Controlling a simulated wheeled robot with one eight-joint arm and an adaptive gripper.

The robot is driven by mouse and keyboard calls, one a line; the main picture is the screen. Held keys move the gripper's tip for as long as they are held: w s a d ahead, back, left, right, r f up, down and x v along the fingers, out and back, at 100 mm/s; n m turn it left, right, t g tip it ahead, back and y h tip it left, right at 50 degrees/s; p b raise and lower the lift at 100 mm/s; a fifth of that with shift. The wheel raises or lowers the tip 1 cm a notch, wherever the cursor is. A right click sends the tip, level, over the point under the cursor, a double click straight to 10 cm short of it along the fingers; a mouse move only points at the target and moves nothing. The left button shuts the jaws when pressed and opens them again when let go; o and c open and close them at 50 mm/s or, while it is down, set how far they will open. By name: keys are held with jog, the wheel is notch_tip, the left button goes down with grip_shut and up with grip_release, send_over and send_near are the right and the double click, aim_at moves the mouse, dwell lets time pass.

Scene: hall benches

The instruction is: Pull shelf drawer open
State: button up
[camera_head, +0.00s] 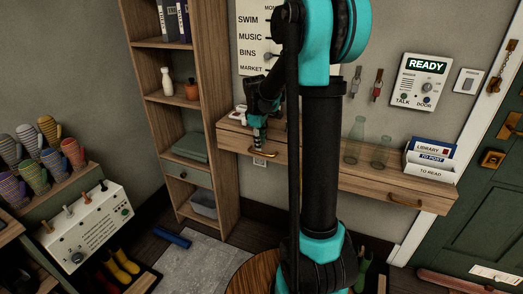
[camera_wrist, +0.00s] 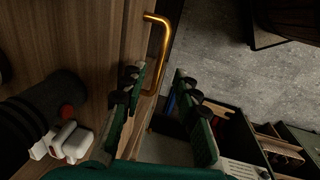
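The wall shelf (camera_head: 340,180) is a long wooden unit with drawer fronts and brass handles. Its left handle (camera_head: 268,154) is just below my gripper (camera_head: 257,142) in the head view. In the wrist view, the brass handle (camera_wrist: 160,55) stands out from the wooden drawer front (camera_wrist: 85,50). My gripper (camera_wrist: 160,98) is open, with its two green fingers apart. The left finger overlaps the handle's near end; I cannot tell whether it touches. The drawer looks closed, though my arm hides part of the shelf's front.
A second brass handle (camera_head: 405,203) is on the shelf's right part. Glass vessels (camera_head: 380,151) and a letter holder (camera_head: 430,167) stand on top. A tall bookcase (camera_head: 150,100) stands close on the left. A round wooden top (camera_head: 255,274) is below my arm.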

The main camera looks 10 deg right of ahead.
aim_at(261, 154)
jog(key=shift+w+d+f, duration=0.15)
jog(key=shift+w+f, duration=0.05)
jog(key=shift+f, duration=0.95)
jog(key=shift+w+d+f, duration=0.1)
jog(key=shift+w+f, duration=0.05)
jog(key=shift+f, duration=0.95)
grip_shut()
